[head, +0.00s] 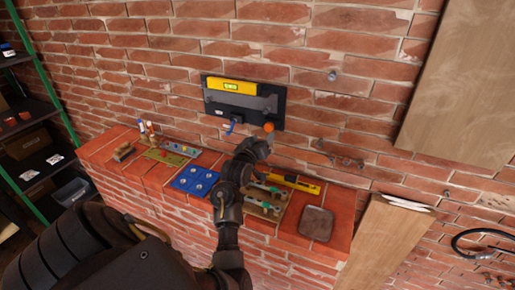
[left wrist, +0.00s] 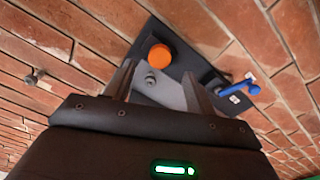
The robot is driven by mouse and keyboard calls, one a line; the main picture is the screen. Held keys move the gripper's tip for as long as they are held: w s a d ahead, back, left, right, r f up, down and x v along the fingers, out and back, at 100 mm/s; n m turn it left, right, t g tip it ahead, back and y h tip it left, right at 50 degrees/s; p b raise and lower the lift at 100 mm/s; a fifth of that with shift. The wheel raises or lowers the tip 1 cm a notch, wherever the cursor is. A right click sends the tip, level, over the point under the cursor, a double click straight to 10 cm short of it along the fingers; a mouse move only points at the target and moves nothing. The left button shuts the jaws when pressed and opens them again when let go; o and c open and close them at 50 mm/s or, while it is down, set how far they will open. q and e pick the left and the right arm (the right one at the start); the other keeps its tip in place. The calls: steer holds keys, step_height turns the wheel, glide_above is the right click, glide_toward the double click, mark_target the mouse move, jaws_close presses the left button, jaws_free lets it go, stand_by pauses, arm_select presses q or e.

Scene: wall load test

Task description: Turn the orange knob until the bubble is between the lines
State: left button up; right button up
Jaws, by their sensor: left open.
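The orange knob (head: 268,127) sits at the lower right of a dark panel (head: 215,108) on the brick wall. A yellow spirit level (head: 232,87) with a green vial lies along the panel's top; the bubble is too small to make out. My left gripper (head: 262,141) is just below the knob in the head view. In the left wrist view its two fingers (left wrist: 160,84) are apart with nothing held, and the knob (left wrist: 159,56) shows beyond the left fingertip. A blue lever (left wrist: 239,87) is on the panel to the right there. My right gripper is not in view.
A brick ledge (head: 283,239) below the panel holds a blue tray (head: 194,181), a yellow tool (head: 296,184), a brown dish (head: 317,223) and small parts. Wooden boards (head: 466,80) lean at the right. A green-framed shelf (head: 37,75) stands at the left.

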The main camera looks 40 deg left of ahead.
arm_select(q)
steer(key=shift+b+v, duration=0.4)
steer(key=shift+v, duration=1.7)
